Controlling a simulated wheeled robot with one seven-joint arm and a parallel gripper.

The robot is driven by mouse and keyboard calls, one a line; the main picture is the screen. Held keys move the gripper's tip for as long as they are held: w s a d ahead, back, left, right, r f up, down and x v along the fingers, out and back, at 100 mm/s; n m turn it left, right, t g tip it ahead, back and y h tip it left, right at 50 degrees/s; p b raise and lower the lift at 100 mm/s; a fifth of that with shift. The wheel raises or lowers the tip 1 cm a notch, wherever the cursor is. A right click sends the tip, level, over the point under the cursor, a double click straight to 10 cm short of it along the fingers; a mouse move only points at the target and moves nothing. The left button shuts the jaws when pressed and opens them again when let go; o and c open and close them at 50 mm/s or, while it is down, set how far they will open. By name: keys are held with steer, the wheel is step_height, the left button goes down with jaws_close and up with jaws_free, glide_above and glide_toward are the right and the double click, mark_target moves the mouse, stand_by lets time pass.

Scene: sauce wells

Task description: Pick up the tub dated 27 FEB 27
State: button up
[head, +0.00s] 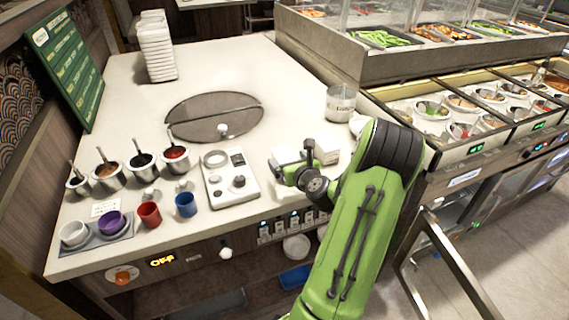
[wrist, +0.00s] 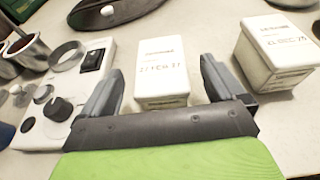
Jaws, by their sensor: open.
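A white lidded tub (wrist: 162,72) stands between the spread fingers of my gripper (wrist: 160,70) in the wrist view, with clear room on both sides. The date on its lid is blurred but looks like 27 FEB 27. A second white tub (wrist: 278,52) stands to its right, outside the right finger; its date is hard to read and looks different. In the head view the first tub (head: 287,157) is partly hidden by my gripper, and the second tub (head: 327,151) shows just right of it. My gripper is open and empty.
A white device with a black knob (head: 230,178) sits left of the tubs. Red (head: 149,214) and blue (head: 186,204) cups and several sauce pots stand farther left. A clear labelled container (head: 341,103) is behind. The counter (head: 235,75) is open toward the back.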

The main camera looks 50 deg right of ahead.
steer(key=shift+x, duration=1.25)
steer(key=shift+s, duration=0.1)
steer(key=c, duration=1.3)
